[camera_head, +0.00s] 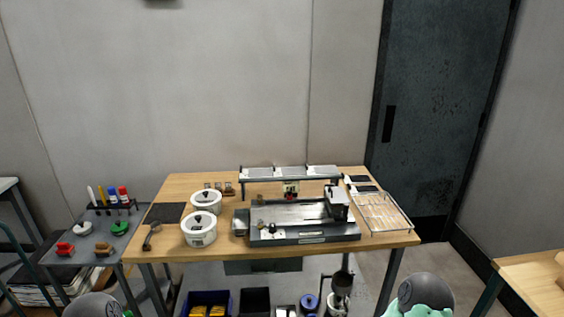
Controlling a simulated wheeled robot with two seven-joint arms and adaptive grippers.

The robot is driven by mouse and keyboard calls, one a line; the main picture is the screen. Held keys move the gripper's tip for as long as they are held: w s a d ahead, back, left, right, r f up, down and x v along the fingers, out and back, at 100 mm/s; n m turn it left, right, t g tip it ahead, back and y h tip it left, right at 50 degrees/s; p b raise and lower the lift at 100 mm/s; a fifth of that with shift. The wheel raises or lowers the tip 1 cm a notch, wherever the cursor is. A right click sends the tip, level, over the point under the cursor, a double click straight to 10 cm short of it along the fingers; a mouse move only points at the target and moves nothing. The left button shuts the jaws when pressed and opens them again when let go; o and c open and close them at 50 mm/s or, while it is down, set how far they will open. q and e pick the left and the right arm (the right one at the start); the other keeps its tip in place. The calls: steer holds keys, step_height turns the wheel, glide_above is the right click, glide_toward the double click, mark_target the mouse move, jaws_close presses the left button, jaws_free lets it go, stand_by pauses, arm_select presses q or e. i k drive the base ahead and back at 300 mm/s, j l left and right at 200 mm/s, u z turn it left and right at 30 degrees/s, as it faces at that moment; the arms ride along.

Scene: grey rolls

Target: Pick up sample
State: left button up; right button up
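A wooden worktable (170,250) stands ahead of me. Nothing on it can be clearly told as the sample at this size. Several small brownish pieces (218,187) lie at its back left. Two white round pots with dark knobs, a rear one (206,203) and a front one (199,231), stand left of a grey flat machine (305,235). A raised shelf with pale panels (290,173) stands behind the machine. A wire rack tray (382,212) lies at the right. Neither gripper is in view; only rounded grey and mint parts of my arms show at the bottom edge.
A grey side table (72,258) at the left holds bottles or markers (112,195) and several small knobbed items. Bins (206,304) sit on the shelf below the worktable. Another wooden table (535,285) is at the lower right. A dark door (430,110) is behind.

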mark_target(311, 171)
steer(key=i+l, duration=0.15)
steer(key=i, duration=0.4)
steer(key=i+l, duration=0.15)
steer(key=i, duration=0.35)
steer(key=i+l, duration=0.2)
steer(key=i, duration=0.35)
